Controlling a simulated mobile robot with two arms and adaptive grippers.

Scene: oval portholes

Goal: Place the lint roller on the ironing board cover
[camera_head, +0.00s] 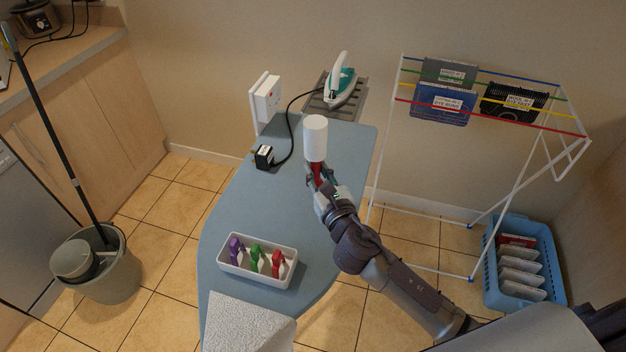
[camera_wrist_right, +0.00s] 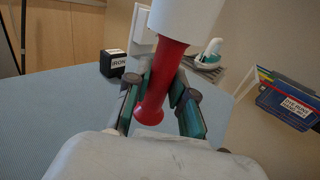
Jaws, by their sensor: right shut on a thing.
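The lint roller (camera_head: 315,137) has a white roll and a red handle. My right gripper (camera_head: 317,172) is shut on its red handle, and the roller stands upright in the grip. In the right wrist view the red handle (camera_wrist_right: 160,85) sits between the two fingers (camera_wrist_right: 160,105), with the white roll cut off at the top. The ironing board cover (camera_head: 235,210) is plain blue-grey and lies below the gripper. Whether the handle's lower end touches the cover, I cannot tell. My left gripper is not in view.
On the board are a white tray (camera_head: 228,268) with colored clips, a folded white towel (camera_head: 245,325) and a black plug labelled IRON (camera_head: 264,157). The iron (camera_head: 341,82) rests at the far end. A drying rack (camera_head: 405,100) stands to the right. The board's middle is clear.

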